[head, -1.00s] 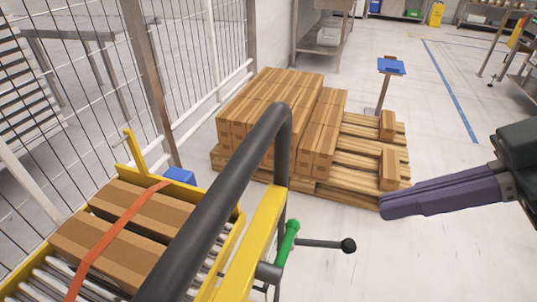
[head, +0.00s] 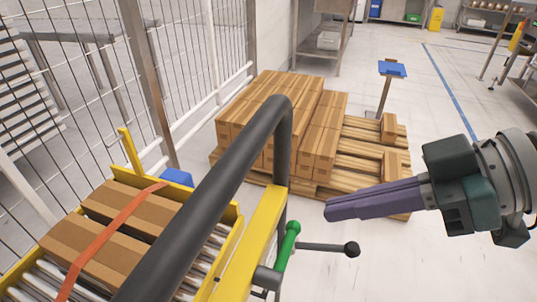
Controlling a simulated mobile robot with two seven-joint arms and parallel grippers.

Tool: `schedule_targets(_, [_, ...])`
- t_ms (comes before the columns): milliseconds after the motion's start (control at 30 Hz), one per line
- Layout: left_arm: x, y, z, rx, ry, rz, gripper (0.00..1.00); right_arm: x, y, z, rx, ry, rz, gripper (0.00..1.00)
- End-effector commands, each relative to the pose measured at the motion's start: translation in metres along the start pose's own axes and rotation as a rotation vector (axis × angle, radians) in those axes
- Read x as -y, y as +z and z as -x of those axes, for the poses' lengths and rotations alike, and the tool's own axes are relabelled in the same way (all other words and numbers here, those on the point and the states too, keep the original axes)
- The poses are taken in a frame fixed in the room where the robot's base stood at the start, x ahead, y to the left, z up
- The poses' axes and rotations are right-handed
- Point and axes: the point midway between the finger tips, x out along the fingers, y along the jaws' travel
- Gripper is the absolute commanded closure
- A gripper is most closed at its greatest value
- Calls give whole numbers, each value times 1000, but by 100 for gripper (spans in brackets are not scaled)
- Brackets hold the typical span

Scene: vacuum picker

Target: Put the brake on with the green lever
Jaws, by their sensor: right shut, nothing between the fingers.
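The green lever (head: 289,243) sits on the side of the yellow frame (head: 250,245), just below the black handle bar (head: 215,195). It stands steeply, its top leaning slightly right. A black rod with a ball knob (head: 351,249) sticks out to the right beside it. My right gripper (head: 328,210) is shut and empty, its purple fingers pointing left. In the picture its tips are above and to the right of the lever, apart from it. My left gripper is not in view.
Boxes strapped with an orange band (head: 105,245) lie on the roller bed at the lower left. A pallet (head: 350,172) stacked with cartons (head: 265,120) stands behind. A wire fence (head: 185,80) runs along the left. Floor at the lower right is clear.

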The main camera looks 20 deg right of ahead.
Motion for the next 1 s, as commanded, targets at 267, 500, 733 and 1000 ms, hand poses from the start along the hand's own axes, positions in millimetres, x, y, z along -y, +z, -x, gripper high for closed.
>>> schedule_targets(267, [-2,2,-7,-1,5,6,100,0,14,-50,1,-1,-3,100])
schedule_targets(500, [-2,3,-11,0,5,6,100,0,27,-64,1,-1,0,100])
schedule_targets(733, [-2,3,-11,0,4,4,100,0,28,-65,1,-1,2,100])
schedule_targets(1000, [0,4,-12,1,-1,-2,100,1,28,-67,1,-6,-7,100])
